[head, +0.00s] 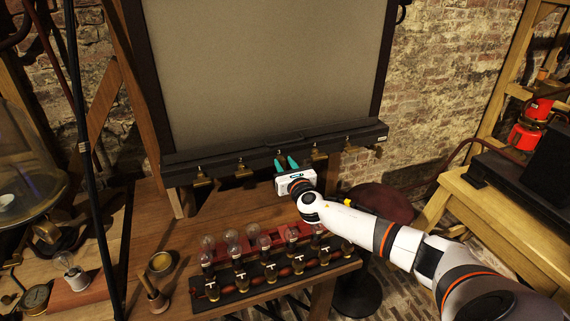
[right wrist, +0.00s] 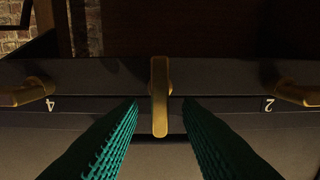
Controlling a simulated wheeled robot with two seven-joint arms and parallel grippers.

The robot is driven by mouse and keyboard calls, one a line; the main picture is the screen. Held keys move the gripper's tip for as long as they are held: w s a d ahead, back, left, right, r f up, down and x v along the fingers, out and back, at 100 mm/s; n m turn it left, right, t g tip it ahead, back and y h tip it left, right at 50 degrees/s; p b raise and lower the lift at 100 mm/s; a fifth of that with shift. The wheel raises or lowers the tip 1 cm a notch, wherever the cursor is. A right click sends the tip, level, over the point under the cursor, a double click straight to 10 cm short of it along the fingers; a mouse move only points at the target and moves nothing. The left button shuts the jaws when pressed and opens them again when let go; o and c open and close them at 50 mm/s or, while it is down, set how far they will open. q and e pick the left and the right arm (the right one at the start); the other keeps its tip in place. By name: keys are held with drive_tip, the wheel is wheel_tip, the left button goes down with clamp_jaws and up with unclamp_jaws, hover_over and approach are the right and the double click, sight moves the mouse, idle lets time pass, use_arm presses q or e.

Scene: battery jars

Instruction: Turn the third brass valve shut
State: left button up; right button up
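Several brass valves line the front of the black ledge (head: 225,162) under a large grey panel. In the right wrist view the third brass valve (right wrist: 160,95), between the marks 4 and 2, shows as an upright handle at the centre. The valves beside it (right wrist: 27,93) and (right wrist: 298,93) show lying more sideways. My right gripper (head: 284,162) is at the ledge, hiding most of this valve in the head view. Its teal fingers (right wrist: 160,103) are open, one on each side of the handle, with visible gaps. My left gripper is not in view.
A wooden bench (head: 160,215) stands below the ledge. On it, glass bulbs (head: 231,237) and a dark rack (head: 238,291) stand under my right arm. A second wooden table (head: 510,215) stands at right.

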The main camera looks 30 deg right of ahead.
drive_tip(key=shift+w, duration=0.15)
drive_tip(key=shift+c, duration=0.3)
clamp_jaws()
drive_tip(key=shift+f, duration=0.1)
drive_tip(key=m+b, duration=0.2)
drive_tip(key=m, duration=0.4)
drive_tip(key=d+m+b, duration=0.1)
drive_tip(key=m+b, duration=0.1)
drive_tip(key=m, duration=0.4)
drive_tip(key=f+m+b, duration=0.1)
drive_tip(key=m+b, duration=0.2)
drive_tip(key=m, duration=0.2)
drive_tip(key=shift+d+m, duration=0.15)
drive_tip(key=shift+m, duration=0.25)
